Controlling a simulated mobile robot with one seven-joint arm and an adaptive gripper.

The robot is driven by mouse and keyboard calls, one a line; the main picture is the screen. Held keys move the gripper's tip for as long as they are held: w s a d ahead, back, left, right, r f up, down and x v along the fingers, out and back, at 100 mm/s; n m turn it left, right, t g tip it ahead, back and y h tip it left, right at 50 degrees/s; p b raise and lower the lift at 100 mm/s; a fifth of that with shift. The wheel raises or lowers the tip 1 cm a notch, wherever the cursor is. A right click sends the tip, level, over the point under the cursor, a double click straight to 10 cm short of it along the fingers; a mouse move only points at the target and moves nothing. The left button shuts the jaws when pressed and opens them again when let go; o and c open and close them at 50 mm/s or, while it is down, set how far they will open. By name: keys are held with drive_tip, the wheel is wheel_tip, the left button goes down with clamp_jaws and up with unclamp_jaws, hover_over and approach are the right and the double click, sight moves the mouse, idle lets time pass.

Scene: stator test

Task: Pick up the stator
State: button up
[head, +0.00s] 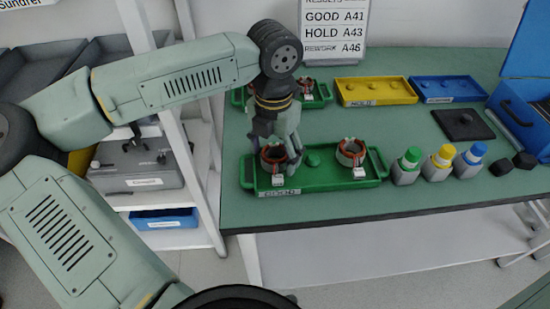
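Two stators with reddish-brown windings and a white connector block sit in the front green tray (325,181). The left stator (273,162) is at the tray's left end, and the right stator (350,153) is near its right end. My gripper (283,155) points down at the left stator, with its fingers at or around that stator's upper part. The fingers partly cover the stator. I cannot tell whether they touch or grip it. More stators show in the rear green tray, one of them (305,86) right of my wrist; my wrist hides part of that tray (322,98).
A yellow tray (375,92) and a blue tray (447,90) stand at the back. Bottles with green (407,166), yellow (440,162) and blue (470,160) caps stand right of the front tray. A blue toolbox (520,115) is at far right. Green tabletop (400,210) is clear in front.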

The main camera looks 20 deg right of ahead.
drive_tip(key=shift+s+f, duration=0.2)
drive_tip(key=shift+s, duration=0.05)
drive_tip(key=c, duration=1.1)
drive_tip(key=shift+w, duration=0.1)
drive_tip(key=shift+c, duration=0.5)
